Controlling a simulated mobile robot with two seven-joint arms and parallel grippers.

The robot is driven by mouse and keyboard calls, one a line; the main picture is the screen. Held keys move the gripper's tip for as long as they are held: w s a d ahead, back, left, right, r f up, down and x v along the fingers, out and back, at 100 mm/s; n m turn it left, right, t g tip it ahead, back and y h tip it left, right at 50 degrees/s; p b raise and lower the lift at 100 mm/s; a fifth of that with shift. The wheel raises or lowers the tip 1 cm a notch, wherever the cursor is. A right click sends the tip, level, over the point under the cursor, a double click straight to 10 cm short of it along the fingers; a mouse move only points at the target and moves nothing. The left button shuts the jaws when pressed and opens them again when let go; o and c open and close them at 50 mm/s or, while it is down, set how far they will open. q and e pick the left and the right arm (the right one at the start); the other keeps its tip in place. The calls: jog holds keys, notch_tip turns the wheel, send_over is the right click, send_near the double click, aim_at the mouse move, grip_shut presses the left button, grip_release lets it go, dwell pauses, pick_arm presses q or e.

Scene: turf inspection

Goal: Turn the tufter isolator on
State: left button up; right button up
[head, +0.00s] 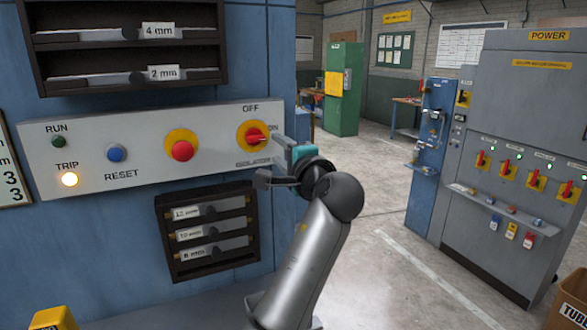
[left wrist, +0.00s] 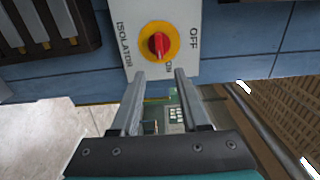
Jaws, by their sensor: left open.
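The tufter isolator (head: 254,136) is a red rotary handle on a yellow disc, on a pale panel with OFF above it and ON to its right. It also shows in the left wrist view (left wrist: 158,44), where the handle lies along the line toward the ON label. The handle appears turned to ON. My left gripper (head: 266,157) is at the panel's right end, just right of and below the isolator. In the left wrist view its two fingers (left wrist: 159,74) are open and empty, with the handle beyond their tips. My right gripper is not in view.
The same panel holds a lit TRIP lamp (head: 69,179), a dark green RUN lamp (head: 58,141), a blue RESET button (head: 116,153) and a red button (head: 182,150). Gauge racks sit above and below (head: 164,278). A grey POWER cabinet (head: 500,130) stands right, across open floor.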

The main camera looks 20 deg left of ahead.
pick_arm(q)
jog(key=b+v, duration=0.1)
jog(key=v, duration=0.6)
jog(key=shift+a, duration=0.1)
